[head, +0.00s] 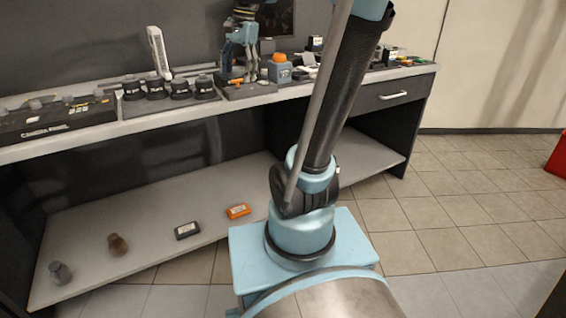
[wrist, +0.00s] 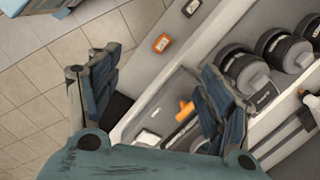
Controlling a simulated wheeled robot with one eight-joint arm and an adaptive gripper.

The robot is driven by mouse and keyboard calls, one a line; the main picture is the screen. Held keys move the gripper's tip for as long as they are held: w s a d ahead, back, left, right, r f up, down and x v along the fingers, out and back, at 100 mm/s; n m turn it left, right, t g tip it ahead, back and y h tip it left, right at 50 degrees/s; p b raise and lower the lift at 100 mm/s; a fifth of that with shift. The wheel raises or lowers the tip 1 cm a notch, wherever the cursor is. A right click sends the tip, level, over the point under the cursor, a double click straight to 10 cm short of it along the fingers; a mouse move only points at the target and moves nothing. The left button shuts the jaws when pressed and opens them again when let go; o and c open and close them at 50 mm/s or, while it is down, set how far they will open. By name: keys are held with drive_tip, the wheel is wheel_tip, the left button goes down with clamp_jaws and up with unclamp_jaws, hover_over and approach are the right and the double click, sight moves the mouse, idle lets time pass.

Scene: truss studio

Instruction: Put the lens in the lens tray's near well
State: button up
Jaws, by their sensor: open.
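Several dark round lens-like pieces (head: 170,88) with grey tops stand in a row on a dark flat tray (head: 160,106) on the counter. They also show at the right of the wrist view (wrist: 285,50). I cannot tell which one is the task's lens, nor make out a near well. My gripper (head: 238,70) is open, just right of the row, above a smaller dark tray (head: 250,91). In the wrist view my gripper (wrist: 160,72) has its fingers wide apart and holds nothing. An orange piece (wrist: 185,110) shows below, between the fingers.
A black labelled case (head: 55,122) stands left on the counter, and a white upright device (head: 158,52) behind the row. A blue-grey box with an orange top (head: 279,70) stands right of my gripper. The lower shelf holds an orange box (head: 238,211) and a dark box (head: 187,231).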

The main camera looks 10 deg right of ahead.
drive_tip(key=s+d+f+n+t+h, duration=0.1)
drive_tip(key=s+d+f+n, duration=0.3)
drive_tip(key=s+f, duration=0.6)
drive_tip(key=s+d+f+n+h, duration=0.1)
drive_tip(key=s+d+f+n, duration=0.4)
drive_tip(key=s+f, duration=0.5)
wheel_tip(320, 180, down, 4)
drive_tip(key=shift+s+d+f+n+t, duration=0.15)
drive_tip(key=shift+d+n+t, duration=0.2)
drive_tip(key=shift+d, duration=0.25)
